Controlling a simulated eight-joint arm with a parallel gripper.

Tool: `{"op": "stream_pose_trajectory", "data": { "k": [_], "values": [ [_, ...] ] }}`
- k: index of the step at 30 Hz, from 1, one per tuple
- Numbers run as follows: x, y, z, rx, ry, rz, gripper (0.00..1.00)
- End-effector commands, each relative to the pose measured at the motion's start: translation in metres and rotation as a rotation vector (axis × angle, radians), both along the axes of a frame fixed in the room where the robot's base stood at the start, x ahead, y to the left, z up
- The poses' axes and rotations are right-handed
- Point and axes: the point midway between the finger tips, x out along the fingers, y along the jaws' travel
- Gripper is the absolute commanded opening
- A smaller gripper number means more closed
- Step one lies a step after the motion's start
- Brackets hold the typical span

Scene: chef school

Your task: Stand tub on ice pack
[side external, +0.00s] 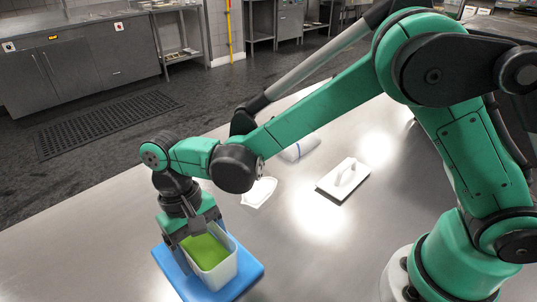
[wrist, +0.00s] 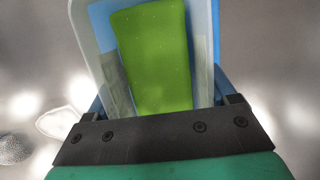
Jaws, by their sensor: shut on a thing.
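The tub (side external: 226,266) is a pale, translucent box with a flat green filling (side external: 205,250). It is upright over the blue ice pack (side external: 252,270), which lies flat on the metal table and shows on several sides of the tub. The tub's base looks to be on or very close to the pack; a small gap cannot be ruled out. My gripper (side external: 190,234) points down and is shut on the tub at its far-left end. In the wrist view the tub (wrist: 85,32) extends ahead of the jaws, with blue showing behind it. The fingertips are partly hidden.
A white dish-like piece (side external: 259,192) lies just behind the tub. A white block with a raised handle (side external: 343,180) lies farther right, and a white roll with a blue stripe (side external: 300,148) lies behind my arm. The table left and front of centre is clear.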

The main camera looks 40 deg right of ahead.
Motion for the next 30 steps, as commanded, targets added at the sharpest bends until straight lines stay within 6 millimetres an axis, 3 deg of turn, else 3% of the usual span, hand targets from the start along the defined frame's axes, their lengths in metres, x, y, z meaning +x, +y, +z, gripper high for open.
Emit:
{"op": "stream_pose_trajectory", "data": {
  "k": [10,11,13,23,30],
  "values": [
    [0.000,0.000,-0.004,0.000,0.000,0.000,0.08],
    [0.000,0.000,-0.004,0.000,0.000,0.000,0.81],
    [0.000,0.000,-0.004,0.000,0.000,0.000,1.00],
    [0.001,0.000,0.002,0.000,0.000,0.000,1.00],
    [0.012,0.000,0.040,0.000,0.000,-0.001,1.00]
  ]
}}
